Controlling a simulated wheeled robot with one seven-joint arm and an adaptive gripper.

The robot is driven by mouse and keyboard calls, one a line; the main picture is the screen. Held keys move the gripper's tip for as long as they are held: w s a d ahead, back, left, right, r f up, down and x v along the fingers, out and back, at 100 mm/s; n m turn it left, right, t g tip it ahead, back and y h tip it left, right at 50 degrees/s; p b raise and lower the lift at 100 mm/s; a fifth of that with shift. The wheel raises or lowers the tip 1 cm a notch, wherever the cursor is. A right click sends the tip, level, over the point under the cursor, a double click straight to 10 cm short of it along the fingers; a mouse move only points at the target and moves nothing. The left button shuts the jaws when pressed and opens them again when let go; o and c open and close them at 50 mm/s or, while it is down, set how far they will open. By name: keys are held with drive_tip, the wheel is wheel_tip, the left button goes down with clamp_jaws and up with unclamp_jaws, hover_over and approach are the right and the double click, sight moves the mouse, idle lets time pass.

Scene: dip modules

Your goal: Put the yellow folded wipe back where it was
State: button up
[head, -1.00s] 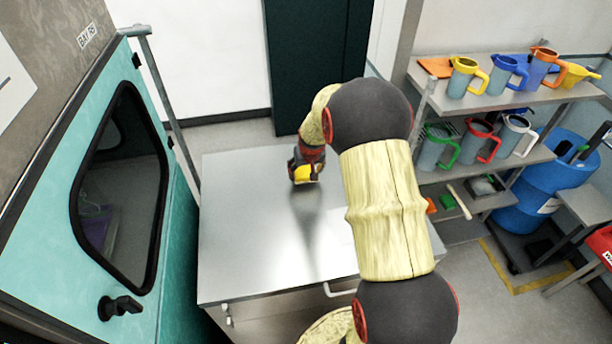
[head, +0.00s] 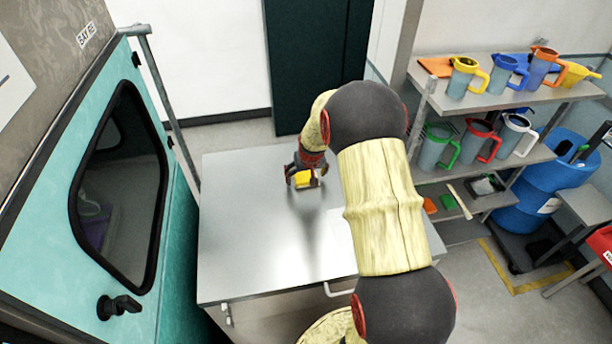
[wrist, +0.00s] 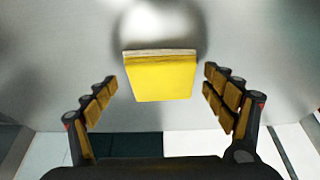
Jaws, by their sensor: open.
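The yellow folded wipe (head: 305,179) is at the far part of the grey metal table top (head: 255,240) in the head view. In the wrist view the wipe (wrist: 163,80) lies between the spread fingers, with clear gaps on both sides and a pale folded layer along its far edge. My gripper (head: 306,180) is open around the wipe, and its fingers (wrist: 165,95) do not touch it. Whether the wipe rests fully on the table is hard to tell.
A shelf (head: 500,97) on the right holds several jugs, with green and orange folded pieces (head: 447,202) on its lowest level. A teal cabinet door (head: 150,270) stands on the left. A blue drum (head: 545,185) stands behind the shelf. Most of the table is clear.

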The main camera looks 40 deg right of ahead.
drive_tip(key=shift+s+r, duration=0.1)
drive_tip(key=shift+r, duration=0.45)
drive_tip(key=v, duration=1.1)
drive_tip(key=s+a+r+n, duration=0.1)
drive_tip(key=s+a+r, duration=0.2)
drive_tip(key=a+r, duration=0.4)
drive_tip(key=s+a+r+n, duration=0.1)
drive_tip(key=s+a+r, duration=0.3)
drive_tip(key=a+r, duration=0.3)
drive_tip(key=s+a+r+n+y, duration=0.1)
drive_tip(key=s+a+r, duration=0.1)
drive_tip(key=s+a, duration=0.4)
drive_tip(key=s+a+r+n+t+y, duration=0.1)
drive_tip(key=s+a, duration=0.5)
drive_tip(key=s, duration=0.6)
drive_tip(key=shift+a+r+n+p, duration=0.25)
drive_tip(key=shift+r+n+p, duration=0.15)
drive_tip(key=shift+r+n, duration=0.35)
drive_tip(key=shift+s, duration=0.15)
